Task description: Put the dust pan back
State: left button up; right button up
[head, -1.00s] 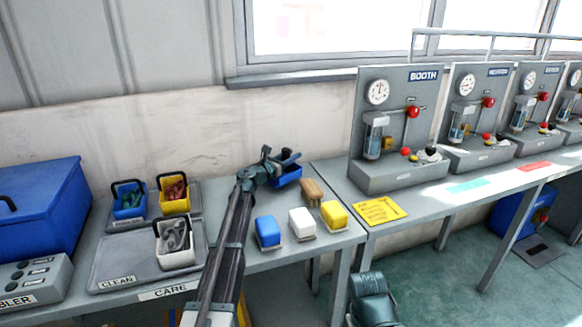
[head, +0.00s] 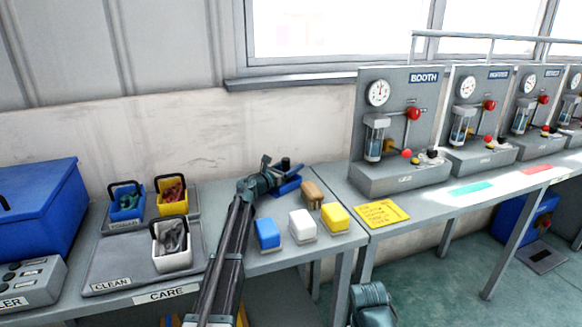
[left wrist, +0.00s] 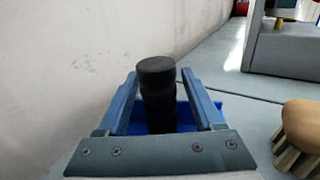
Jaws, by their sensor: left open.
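The dust pan (head: 289,187) is blue and lies at the back of the grey bench, close to the wall. Its black handle (left wrist: 157,98) stands up in the left wrist view, with the blue pan (left wrist: 207,108) behind and below it. My left gripper (head: 279,166) is at the pan, partly covering it in the head view. In the left wrist view my left gripper (left wrist: 163,88) is open, with one finger on each side of the handle. I cannot tell whether they touch it. A teal part at the bottom (head: 370,304) looks like my right arm; its fingers cannot be made out.
A wooden brush (head: 312,195) and blue (head: 267,233), white (head: 301,226) and yellow (head: 335,217) blocks stand just right of my left arm. Small bins stand left of it, including a white one (head: 172,262) on the CLEAN tray (head: 115,272). The BOOTH station (head: 405,125) stands further right.

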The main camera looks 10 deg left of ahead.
pick_arm(q)
jog(key=shift+r, duration=0.3)
send_over(269, 191)
jog(key=shift+s+f, duration=0.1)
jog(key=shift+f, duration=0.05)
dwell(0.4)
